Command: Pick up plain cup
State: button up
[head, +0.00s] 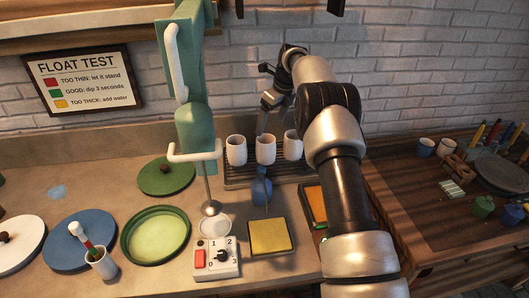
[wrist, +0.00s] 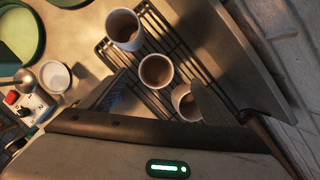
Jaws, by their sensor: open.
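Three plain white cups stand in a row on a dark wire rack: the left cup (head: 236,150), the middle cup (head: 266,150) and the right cup (head: 292,146). The wrist view shows them from above, upright and seemingly empty: one cup (wrist: 124,29) at the top, one cup (wrist: 156,71) in the middle and one cup (wrist: 184,103) lowest, partly covered by a finger. My gripper (head: 264,100) is above and behind the row near the wall; in the wrist view my gripper (wrist: 160,95) is open and holds nothing.
The rack (head: 240,180) stands against the back wall. The right table (head: 410,190) holds two small cups and paints.

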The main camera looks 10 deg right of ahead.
aim_at(266, 136)
jog(key=x, duration=0.7)
jog(key=shift+w+a+f, duration=0.1)
jog(key=shift+a+f, duration=0.05)
jog(key=shift+f, duration=0.2)
jog(key=x, duration=0.2)
jog(key=s+x, duration=0.1)
jog(key=x, duration=0.2)
jog(key=shift+s+f+p, duration=0.1)
jog(key=shift+f+p, duration=0.05)
jog(key=shift+p, duration=0.15)
jog(key=shift+f, duration=0.35)
jog(key=shift+r, duration=0.1)
jog(key=c, duration=1.3)
